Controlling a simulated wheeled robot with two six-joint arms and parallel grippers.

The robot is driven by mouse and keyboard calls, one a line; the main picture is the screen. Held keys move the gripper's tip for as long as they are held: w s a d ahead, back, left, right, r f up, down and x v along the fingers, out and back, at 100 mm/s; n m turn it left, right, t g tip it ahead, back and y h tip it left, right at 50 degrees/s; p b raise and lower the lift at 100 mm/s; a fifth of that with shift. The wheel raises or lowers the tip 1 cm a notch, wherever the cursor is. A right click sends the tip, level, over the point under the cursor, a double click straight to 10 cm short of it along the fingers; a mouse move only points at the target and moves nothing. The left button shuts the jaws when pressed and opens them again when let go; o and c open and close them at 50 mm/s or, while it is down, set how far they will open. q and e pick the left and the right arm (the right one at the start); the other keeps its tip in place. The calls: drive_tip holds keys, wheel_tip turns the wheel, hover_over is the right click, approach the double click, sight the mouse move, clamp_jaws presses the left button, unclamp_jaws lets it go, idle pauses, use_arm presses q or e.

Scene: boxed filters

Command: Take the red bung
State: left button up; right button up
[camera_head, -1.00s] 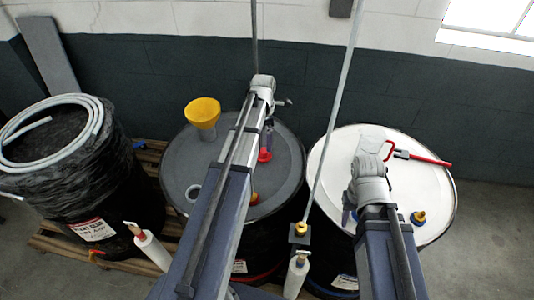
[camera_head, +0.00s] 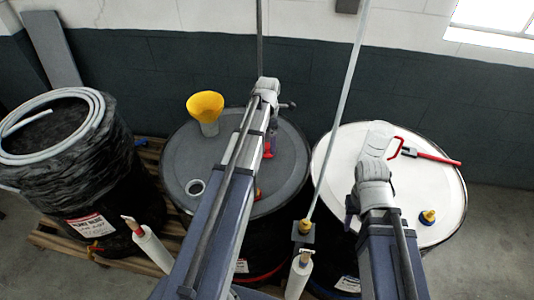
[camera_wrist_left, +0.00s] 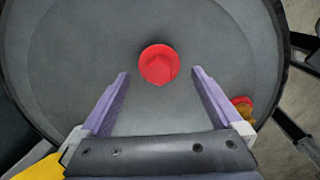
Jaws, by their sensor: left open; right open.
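The red bung (camera_wrist_left: 158,64) lies on the grey drum's lid (camera_wrist_left: 60,70). In the left wrist view it is just beyond and between the tips of my left gripper (camera_wrist_left: 161,74), which is open and empty. In the head view the bung (camera_head: 268,154) shows just below my left gripper (camera_head: 271,138), partly hidden by it. My right gripper (camera_head: 351,211) is open over the white drum's lid, mostly hidden behind its own arm.
A wrapped drum (camera_head: 110,190) stands left.

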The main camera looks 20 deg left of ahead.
sight(267, 145)
use_arm(q)
wheel_tip(267, 145, down, 4)
drive_tip(key=b, duration=0.2)
drive_tip(key=shift+r+b, duration=0.15)
drive_tip(key=shift+b, duration=0.25)
drive_tip(key=shift+r, duration=0.1)
drive_tip(key=shift+c, duration=0.4)
drive_tip(key=c, duration=1.2)
drive_tip(key=shift+o, duration=0.2)
drive_tip(key=shift+r, duration=0.15)
